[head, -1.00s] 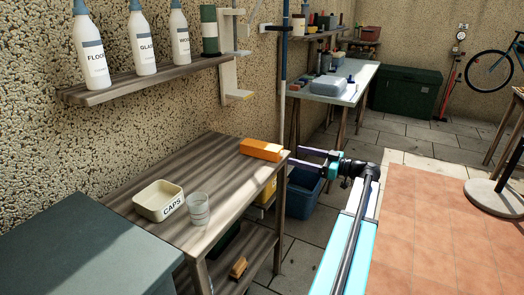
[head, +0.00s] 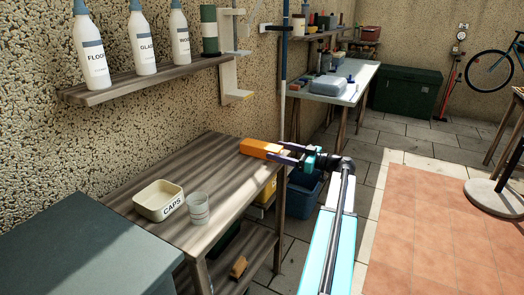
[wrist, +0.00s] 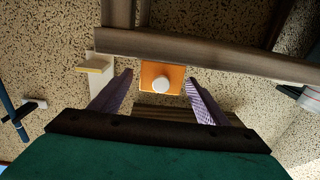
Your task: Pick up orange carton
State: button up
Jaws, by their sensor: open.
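The orange carton (head: 258,148) lies on its side at the far right corner of the wooden table. In the wrist view its orange end (wrist: 150,72) with a round white cap (wrist: 160,86) faces me, between the two fingers. My gripper (head: 276,151) is open at the carton's right end, its purple fingers pointing left. In the head view the fingertips overlap that end. I cannot tell whether they touch it. The wrist view also shows my gripper (wrist: 159,77) with a gap on both sides of the carton.
A cream CAPS tub (head: 158,200) and a clear cup (head: 198,209) stand at the near end of the wooden table (head: 200,170). A shelf (head: 140,82) with several bottles hangs above. A blue bin (head: 303,195) stands on the floor beyond the table.

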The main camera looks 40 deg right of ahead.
aim_at(268, 146)
jog(key=shift+x, duration=2.65)
jog(key=shift+r, duration=0.2)
jog(key=c, duration=1.1)
